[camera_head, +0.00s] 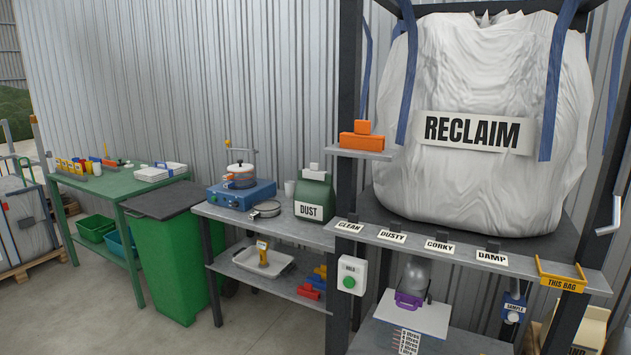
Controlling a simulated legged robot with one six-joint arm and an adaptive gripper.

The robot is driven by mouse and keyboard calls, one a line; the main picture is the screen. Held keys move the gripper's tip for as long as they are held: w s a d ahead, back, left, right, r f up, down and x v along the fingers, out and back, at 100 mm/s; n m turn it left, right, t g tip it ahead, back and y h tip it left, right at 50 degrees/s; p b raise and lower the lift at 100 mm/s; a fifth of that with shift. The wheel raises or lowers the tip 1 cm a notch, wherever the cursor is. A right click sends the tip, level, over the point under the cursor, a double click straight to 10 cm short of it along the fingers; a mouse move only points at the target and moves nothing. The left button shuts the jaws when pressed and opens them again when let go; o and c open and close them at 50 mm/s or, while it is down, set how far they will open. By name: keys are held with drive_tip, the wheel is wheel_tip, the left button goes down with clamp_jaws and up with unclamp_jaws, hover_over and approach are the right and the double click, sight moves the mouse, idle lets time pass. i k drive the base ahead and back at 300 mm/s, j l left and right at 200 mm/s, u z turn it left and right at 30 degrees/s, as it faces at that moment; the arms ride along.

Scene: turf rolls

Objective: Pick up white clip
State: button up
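No thing in view is clearly recognizable as a white clip. A small white piece (314,170) sits on top of the green DUST container (312,200) on the grey bench; it is too small to tell if it is a clip. A white bent piece (609,218) shows at the right edge by the rack post, and I cannot tell what it is. My gripper is not in view.
A grey rack shelf (380,241) with CLEAN, DUSTY, CORKY and DAMP labels runs below the white RECLAIM bag (470,110). A yellow THIS BAG tag (561,279) hangs at its right. A green bin (165,260) stands left of the bench. Floor at lower left is clear.

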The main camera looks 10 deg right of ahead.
sight(314, 172)
drive_tip(key=i+j, duration=0.25)
drive_tip(key=i, duration=0.15)
drive_tip(key=i+j, duration=0.25)
drive_tip(key=i+j+u, duration=0.2)
drive_tip(key=i, duration=0.65)
drive_tip(key=i+u, duration=0.15)
drive_tip(key=i, duration=0.7)
